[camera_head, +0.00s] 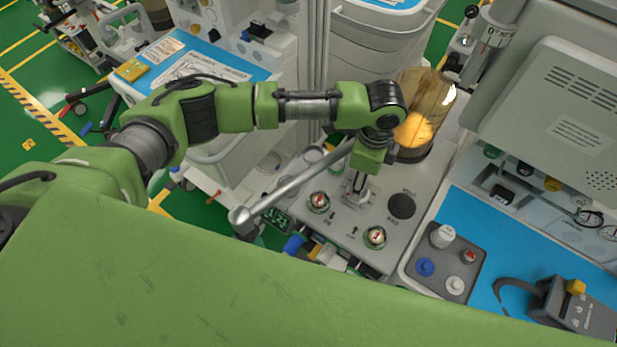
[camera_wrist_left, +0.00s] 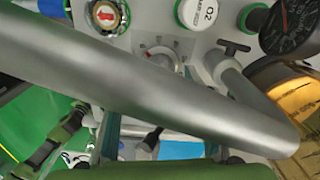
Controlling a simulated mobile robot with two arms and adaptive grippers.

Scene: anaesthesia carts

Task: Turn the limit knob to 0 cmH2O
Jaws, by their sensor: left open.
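My left gripper (camera_head: 358,188) points down over the grey top panel of the cart (camera_head: 430,180), beside the amber glass dome. It is open, and its fingertips are small and partly covered by the metal tube. Two round knobs with red and white centres stand on the panel, one left (camera_head: 319,201) of the gripper and one nearer (camera_head: 375,237). I cannot tell which control is the limit knob. In the left wrist view the thick metal tube (camera_wrist_left: 130,85) crosses the picture and hides much behind it. A pale dial (camera_wrist_left: 161,53) shows partly above it. My right gripper is not in view.
The metal tube (camera_head: 290,187) runs close under my left wrist. The amber dome (camera_head: 424,112) stands just behind the gripper. A grey monitor (camera_head: 560,120) stands at right.

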